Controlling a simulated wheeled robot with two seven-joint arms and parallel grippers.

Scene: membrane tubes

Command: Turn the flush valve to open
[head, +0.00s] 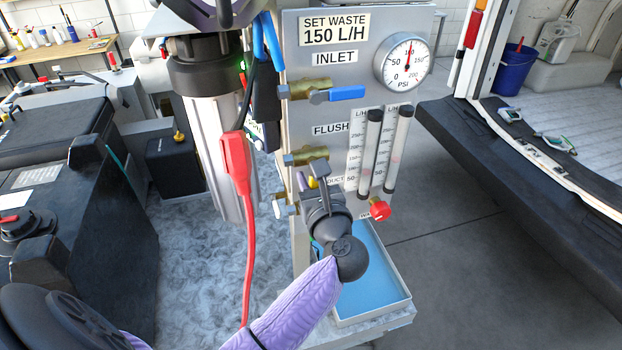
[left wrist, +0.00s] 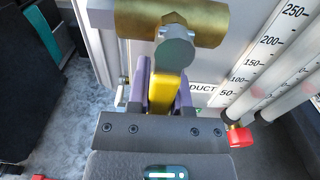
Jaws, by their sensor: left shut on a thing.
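The flush valve is a brass body (head: 305,156) on the grey panel, beside the FLUSH label (head: 331,129). In the left wrist view its brass body (left wrist: 172,20) lies across the top, with a round grey stem (left wrist: 174,52) at the front. Its yellow handle (left wrist: 164,92) points down from the stem, across the line of the brass body. My left gripper (head: 314,185) is shut on this yellow handle, with a purple finger on each side in the left wrist view (left wrist: 163,98). In the head view the gripper mostly hides the handle. My right gripper is not in view.
Above is the inlet valve with a blue lever (head: 346,93). A red knob (head: 379,209) sits below two clear flow tubes (head: 370,150), right of my gripper. A red cable (head: 240,185) hangs at the left. A blue-bottomed tray (head: 375,300) lies below.

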